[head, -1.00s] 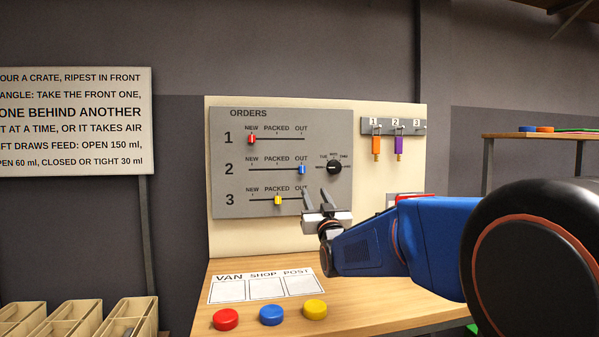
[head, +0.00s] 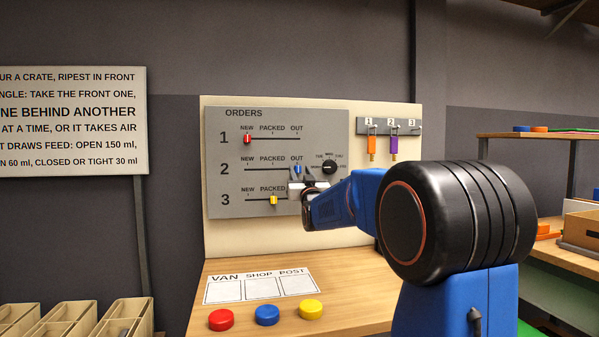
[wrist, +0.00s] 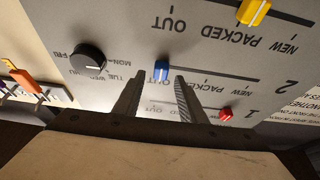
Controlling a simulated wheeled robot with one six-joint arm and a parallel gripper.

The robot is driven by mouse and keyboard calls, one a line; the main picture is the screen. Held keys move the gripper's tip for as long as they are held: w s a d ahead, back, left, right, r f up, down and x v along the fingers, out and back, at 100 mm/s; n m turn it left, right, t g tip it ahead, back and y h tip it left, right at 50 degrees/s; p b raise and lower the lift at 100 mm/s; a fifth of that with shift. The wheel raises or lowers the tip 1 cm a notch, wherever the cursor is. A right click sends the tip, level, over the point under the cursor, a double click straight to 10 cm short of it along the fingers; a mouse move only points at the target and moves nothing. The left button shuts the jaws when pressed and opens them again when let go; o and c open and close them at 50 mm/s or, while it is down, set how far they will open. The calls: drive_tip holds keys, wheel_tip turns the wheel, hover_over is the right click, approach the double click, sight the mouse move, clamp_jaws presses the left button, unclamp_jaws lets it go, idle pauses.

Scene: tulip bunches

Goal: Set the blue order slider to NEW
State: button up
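The blue slider (head: 297,169) sits at the OUT end of row 2 on the grey ORDERS panel (head: 230,185); NEW is at the left end of that row. In the upside-down wrist view the blue slider (wrist: 161,70) shows between my two fingertips. My gripper (head: 300,177) is open at the panel, its fingers on either side of the blue slider as seen. I cannot tell whether they touch it or how deep they reach. The row 3 OUT label is hidden behind my gripper.
The red slider (head: 247,139) is at NEW in row 1. The yellow slider (head: 273,200) is at PACKED in row 3. A black dial (head: 330,167) is close right of the blue slider. Orange (head: 372,144) and purple (head: 393,145) tags hang farther right. Coloured discs lie on the bench.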

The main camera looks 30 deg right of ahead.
drive_tip(key=shift+x, duration=0.75)
drive_tip(key=shift+c, duration=0.4)
clamp_jaws()
drive_tip(key=w+a, duration=0.1)
drive_tip(key=a, duration=0.4)
drive_tip(key=w+a, duration=0.2)
drive_tip(key=a, duration=0.4)
drive_tip(key=w+a, duration=0.2)
drive_tip(key=a, duration=0.4)
drive_tip(key=shift+a, duration=0.2)
drive_tip(key=shift+o, duration=0.4)
unclamp_jaws()
drive_tip(key=v, duration=1.7)
drive_tip(key=shift+s, duration=0.2)
drive_tip(key=shift+f, duration=0.15)
